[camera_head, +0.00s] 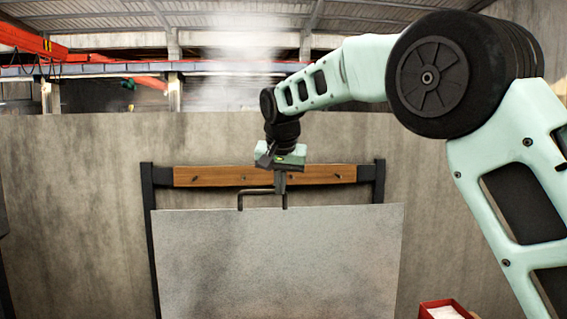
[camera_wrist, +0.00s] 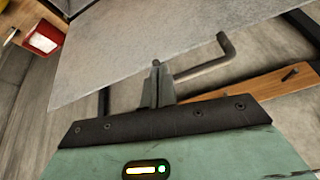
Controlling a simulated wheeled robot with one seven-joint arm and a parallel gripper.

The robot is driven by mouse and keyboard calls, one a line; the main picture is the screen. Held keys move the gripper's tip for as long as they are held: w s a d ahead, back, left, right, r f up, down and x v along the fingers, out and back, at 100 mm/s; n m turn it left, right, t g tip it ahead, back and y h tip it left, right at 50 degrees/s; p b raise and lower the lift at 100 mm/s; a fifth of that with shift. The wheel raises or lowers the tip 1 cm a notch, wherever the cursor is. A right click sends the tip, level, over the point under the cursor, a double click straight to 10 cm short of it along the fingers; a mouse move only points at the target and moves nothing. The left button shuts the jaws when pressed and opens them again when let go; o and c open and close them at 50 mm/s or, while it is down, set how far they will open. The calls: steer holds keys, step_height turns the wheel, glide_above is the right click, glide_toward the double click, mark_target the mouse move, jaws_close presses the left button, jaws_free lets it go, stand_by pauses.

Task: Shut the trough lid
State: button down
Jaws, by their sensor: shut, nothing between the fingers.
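The trough lid (camera_head: 280,255) is a large grey panel standing raised, its upper edge toward the wall. A dark bent-rod handle (camera_head: 241,197) rises from that edge; it also shows in the wrist view (camera_wrist: 205,67). My gripper (camera_head: 280,190) is at the lid's upper edge, by the right end of the handle in the head view. In the wrist view its fingers (camera_wrist: 156,72) are together and empty, with the lid (camera_wrist: 150,45) beyond them and the handle to their right. I cannot tell whether they touch either. The trough body is not visible.
Behind the lid is a dark frame with a wooden bar (camera_head: 215,176) carrying pegs, against a concrete wall (camera_head: 80,210). A red box (camera_head: 433,304) with white contents is at the lower right. Pale steam (camera_head: 235,55) hangs above the wall.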

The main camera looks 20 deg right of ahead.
steer(key=w+d+r+m+t+h+p, duration=0.1)
steer(key=w+d+r+m+p, duration=0.15)
steer(key=w+r, duration=0.4)
steer(key=shift+n+h, duration=0.25)
steer(key=shift+h, duration=0.05)
steer(key=f+p, duration=0.3)
steer(key=f, duration=0.2)
steer(key=f+p, duration=0.2)
steer(key=shift+w+d+f+p, duration=0.1)
steer(key=shift+d+f+p, duration=0.2)
steer(key=shift+d+f, duration=0.05)
steer(key=shift+f, duration=0.1)
